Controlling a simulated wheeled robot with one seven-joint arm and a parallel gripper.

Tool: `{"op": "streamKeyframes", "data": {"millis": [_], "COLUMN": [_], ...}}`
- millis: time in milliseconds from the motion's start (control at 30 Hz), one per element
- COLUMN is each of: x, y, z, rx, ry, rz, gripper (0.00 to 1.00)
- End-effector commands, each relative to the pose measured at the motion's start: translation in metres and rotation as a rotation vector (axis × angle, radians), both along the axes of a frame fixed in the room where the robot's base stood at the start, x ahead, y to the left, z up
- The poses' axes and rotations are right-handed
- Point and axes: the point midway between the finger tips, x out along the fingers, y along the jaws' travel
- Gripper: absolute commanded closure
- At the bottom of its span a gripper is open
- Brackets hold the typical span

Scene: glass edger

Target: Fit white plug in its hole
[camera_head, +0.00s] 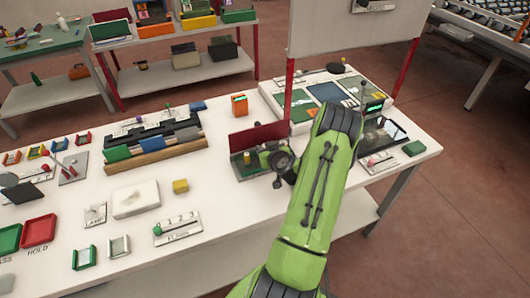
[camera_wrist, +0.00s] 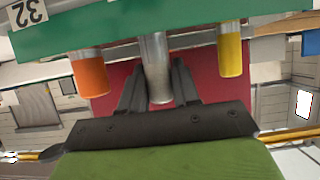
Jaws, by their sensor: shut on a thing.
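The white plug (camera_wrist: 155,62), a pale grey-white cylinder, stands between the two fingers of my gripper (camera_wrist: 158,88) in the wrist view. The gripper is shut on it. One end of the plug meets the edge of a green block (camera_wrist: 200,38); I cannot tell how deep it sits. An orange plug (camera_wrist: 90,74) is to its left and a yellow plug (camera_wrist: 230,52) to its right, both at the same block. In the head view my gripper (camera_head: 264,160) is at the green block (camera_head: 243,169), in front of a red panel (camera_head: 258,137). The white plug and its hole are hidden there.
Bare tabletop lies left of the green block.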

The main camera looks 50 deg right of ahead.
Motion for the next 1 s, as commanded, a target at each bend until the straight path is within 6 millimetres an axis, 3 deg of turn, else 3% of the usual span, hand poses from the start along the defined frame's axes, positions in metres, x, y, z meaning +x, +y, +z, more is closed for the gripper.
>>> {"op": "streamKeyframes", "data": {"millis": [100, 500, 533, 667, 1000], "x": [0.0006, 0.0006, 0.0004, 0.0003, 0.0003], "y": [0.0001, -0.0001, 0.0001, 0.0002, 0.0001], "z": [-0.0132, -0.0172, -0.0166, -0.0162, -0.0123], "rx": [0.000, -0.002, -0.001, 0.000, 0.001], "ry": [-0.003, -0.002, -0.001, -0.001, -0.002], "rz": [0.000, 0.001, 0.001, 0.001, 0.000], "gripper": [1.00, 1.00, 0.64, 0.44, 0.44]}}
